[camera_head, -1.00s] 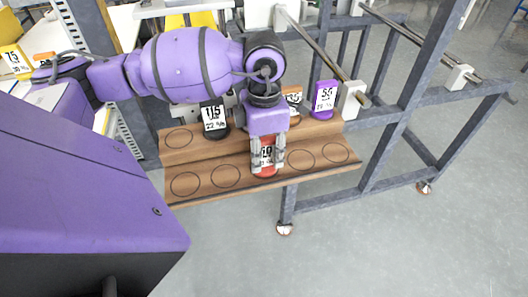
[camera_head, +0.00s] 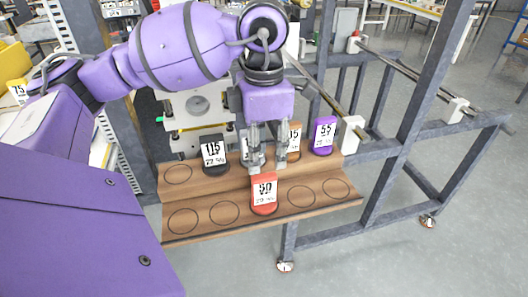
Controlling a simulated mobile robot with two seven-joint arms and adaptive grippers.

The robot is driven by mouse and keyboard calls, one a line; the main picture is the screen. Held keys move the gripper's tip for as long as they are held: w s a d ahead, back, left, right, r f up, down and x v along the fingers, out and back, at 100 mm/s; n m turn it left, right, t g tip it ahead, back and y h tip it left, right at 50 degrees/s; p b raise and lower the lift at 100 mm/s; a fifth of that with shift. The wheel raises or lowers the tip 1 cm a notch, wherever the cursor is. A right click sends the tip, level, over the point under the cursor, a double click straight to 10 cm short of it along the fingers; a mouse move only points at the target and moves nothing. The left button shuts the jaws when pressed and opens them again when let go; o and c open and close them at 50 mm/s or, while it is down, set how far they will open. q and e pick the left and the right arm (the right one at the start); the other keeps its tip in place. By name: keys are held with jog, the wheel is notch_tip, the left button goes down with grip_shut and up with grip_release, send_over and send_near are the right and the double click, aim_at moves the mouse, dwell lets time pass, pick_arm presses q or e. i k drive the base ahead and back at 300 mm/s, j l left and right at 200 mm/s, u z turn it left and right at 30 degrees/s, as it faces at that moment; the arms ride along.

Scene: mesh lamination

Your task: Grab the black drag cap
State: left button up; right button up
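The black drag cap (camera_head: 214,152), labelled 115, stands on the back row of the wooden shelf (camera_head: 183,195), left of my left gripper. My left gripper (camera_head: 267,164) points down just behind and above the red cap (camera_head: 264,194), labelled 50. Its two fingers are apart with nothing seen between them. The red cap stands on the front row, clear of the fingers. My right gripper is not in view.
An orange cap (camera_head: 294,137) and a purple cap (camera_head: 324,135) stand right of my gripper on the back row. Another labelled cap is mostly hidden behind it. Empty marked circles lie beside the red cap. A grey metal frame (camera_head: 395,165) borders the right.

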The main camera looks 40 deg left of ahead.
aim_at(216, 161)
jog(key=u, duration=1.15)
